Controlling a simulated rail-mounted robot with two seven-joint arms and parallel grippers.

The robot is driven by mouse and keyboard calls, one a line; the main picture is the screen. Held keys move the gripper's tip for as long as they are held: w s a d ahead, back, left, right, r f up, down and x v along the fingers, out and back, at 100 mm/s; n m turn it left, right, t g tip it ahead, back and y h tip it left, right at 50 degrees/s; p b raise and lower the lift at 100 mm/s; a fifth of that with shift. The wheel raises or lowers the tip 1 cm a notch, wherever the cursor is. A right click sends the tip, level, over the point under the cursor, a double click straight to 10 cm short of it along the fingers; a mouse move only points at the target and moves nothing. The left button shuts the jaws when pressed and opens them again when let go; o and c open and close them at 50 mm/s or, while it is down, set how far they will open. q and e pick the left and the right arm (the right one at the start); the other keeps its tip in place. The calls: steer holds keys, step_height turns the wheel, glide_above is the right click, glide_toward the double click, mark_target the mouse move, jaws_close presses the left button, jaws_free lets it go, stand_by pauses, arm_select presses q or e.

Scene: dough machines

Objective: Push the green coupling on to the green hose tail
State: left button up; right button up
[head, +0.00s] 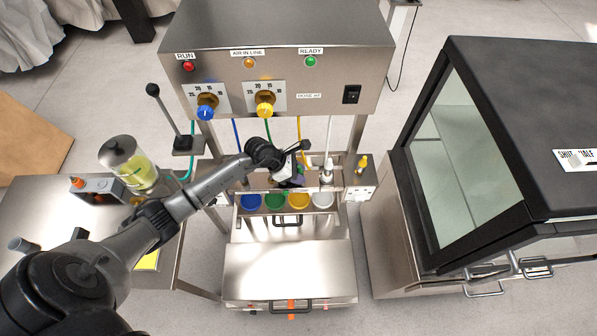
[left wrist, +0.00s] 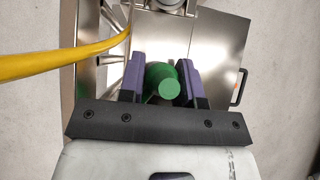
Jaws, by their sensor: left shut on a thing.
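In the left wrist view, a green cylindrical piece, which I take to be the green coupling (left wrist: 169,88), sits between the purple finger pads with its round end facing the camera. My left gripper (head: 293,178) is shut on it, in front of the dosing machine and above the coloured cups. In the head view the gripper hides the coupling. The green hose (head: 267,130) hangs from under the machine and passes behind my left wrist. Its tail is hidden there, so I cannot tell whether coupling and tail touch. My right gripper is not in view.
A blue hose (head: 237,134), a yellow hose (head: 300,130) and a white hose (head: 329,134) hang close around my left gripper. The yellow hose crosses the left wrist view (left wrist: 60,62). A steel drawer unit (head: 288,268) stands below, and a dark glazed cabinet (head: 500,130) on the right.

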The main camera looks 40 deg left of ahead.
arm_select(q)
steer(key=c, duration=0.4)
steer(key=shift+r, duration=0.15)
steer(key=shift+r+p, duration=0.25)
steer(key=shift+p, duration=0.1)
stand_by(0.3)
steer(key=shift+r, duration=0.15)
steer(key=shift+r+p, duration=0.65)
steer(key=shift+r, duration=0.25)
